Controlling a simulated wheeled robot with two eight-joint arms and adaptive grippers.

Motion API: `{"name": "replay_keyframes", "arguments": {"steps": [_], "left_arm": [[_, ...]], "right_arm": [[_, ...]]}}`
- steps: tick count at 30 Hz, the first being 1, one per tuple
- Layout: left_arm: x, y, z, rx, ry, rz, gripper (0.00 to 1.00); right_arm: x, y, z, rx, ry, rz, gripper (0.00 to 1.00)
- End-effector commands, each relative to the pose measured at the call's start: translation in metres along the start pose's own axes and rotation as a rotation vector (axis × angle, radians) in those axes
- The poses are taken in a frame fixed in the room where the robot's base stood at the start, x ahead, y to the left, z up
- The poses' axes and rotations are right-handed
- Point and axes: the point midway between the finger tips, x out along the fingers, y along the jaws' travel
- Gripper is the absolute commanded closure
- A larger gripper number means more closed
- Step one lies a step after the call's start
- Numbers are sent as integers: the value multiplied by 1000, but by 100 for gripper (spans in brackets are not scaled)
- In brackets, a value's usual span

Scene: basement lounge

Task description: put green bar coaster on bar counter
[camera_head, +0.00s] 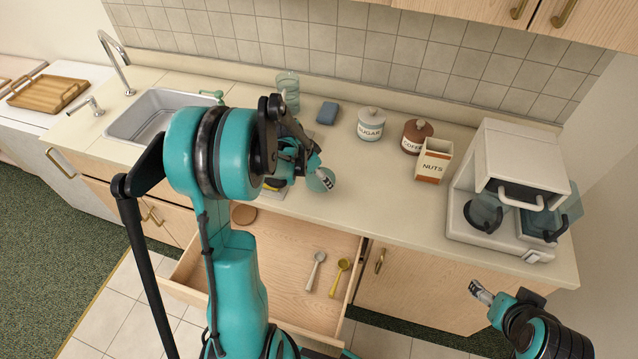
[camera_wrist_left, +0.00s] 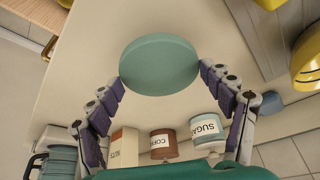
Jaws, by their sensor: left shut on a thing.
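The green bar coaster (camera_head: 319,185) is a round teal-green disc. My left gripper (camera_head: 321,175) is shut on it over the counter, partly covering it in the head view. In the left wrist view the coaster (camera_wrist_left: 158,62) sits between the fingertips of the left gripper (camera_wrist_left: 162,78), held at its edges. The bar counter (camera_head: 390,219) is a long cream worktop below and around the coaster. I cannot tell whether the coaster touches it. My right gripper (camera_head: 481,293) is low at the right, in front of the cabinet; its finger opening cannot be made out.
An open drawer (camera_head: 285,258) juts out below, with a grey spoon (camera_head: 315,271) and yellow scoop (camera_head: 340,277). On the counter stand a sugar jar (camera_head: 370,125), coffee jar (camera_head: 416,137), nuts box (camera_head: 433,160) and coffee machine (camera_head: 510,190). The counter's middle front is clear.

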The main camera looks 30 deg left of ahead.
Motion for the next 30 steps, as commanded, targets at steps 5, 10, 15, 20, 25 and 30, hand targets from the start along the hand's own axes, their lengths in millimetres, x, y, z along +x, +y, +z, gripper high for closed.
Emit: {"name": "replay_keyframes", "arguments": {"steps": [5,10,15,20,25,30], "left_arm": [[23,0,10,0,2,1,44],[36,0,15,1,4,1,44],[35,0,14,1,3,1,44],[40,0,16,1,3,1,44],[38,0,16,1,3,1,0],[38,0,16,1,3,1,0]], "right_arm": [[7,0,5,0,0,0,27],[10,0,7,0,0,0,27],[9,0,6,0,0,0,27],[13,0,10,0,0,0,27],[12,0,9,0,0,0,27],[12,0,9,0,0,0,27]]}}
